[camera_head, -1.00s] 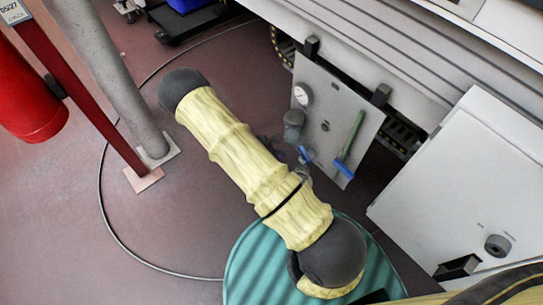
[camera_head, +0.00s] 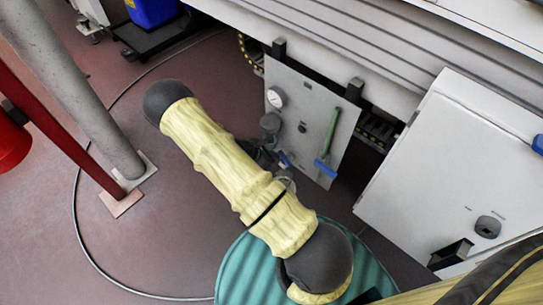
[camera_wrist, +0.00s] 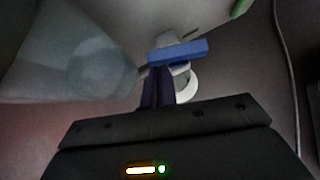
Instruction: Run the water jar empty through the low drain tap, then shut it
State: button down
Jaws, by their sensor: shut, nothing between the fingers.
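The water jar (camera_wrist: 75,65) is a clear bowl filling the left of the wrist view. In the head view its grey top (camera_head: 270,123) hangs on a pale panel, and its lower part is mostly hidden behind my arm. The drain tap has a blue lever (camera_wrist: 180,52), which also shows in the head view (camera_head: 284,159). My gripper (camera_wrist: 158,70) is shut and empty. Its dark fingertips appear just under or against the lever's left part; I cannot tell whether they touch. A white round part (camera_wrist: 187,86) shows behind the fingers. Water level and flow cannot be made out.
The panel (camera_head: 302,78) carries a round gauge (camera_head: 277,97) and a green bar with a blue lower end (camera_head: 326,150). A white cabinet (camera_head: 425,190) stands at the right. A grey post (camera_head: 85,90) and a cable on the open floor (camera_head: 150,215) lie left.

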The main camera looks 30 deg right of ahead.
jog(key=shift+w+d+p, duration=0.25)
jog(key=shift+d+p, duration=0.05)
jog(key=shift+p, duration=0.1)
jog(key=shift+a, duration=0.15)
jog(key=shift+s+a, duration=0.25)
jog(key=shift+s, duration=0.45)
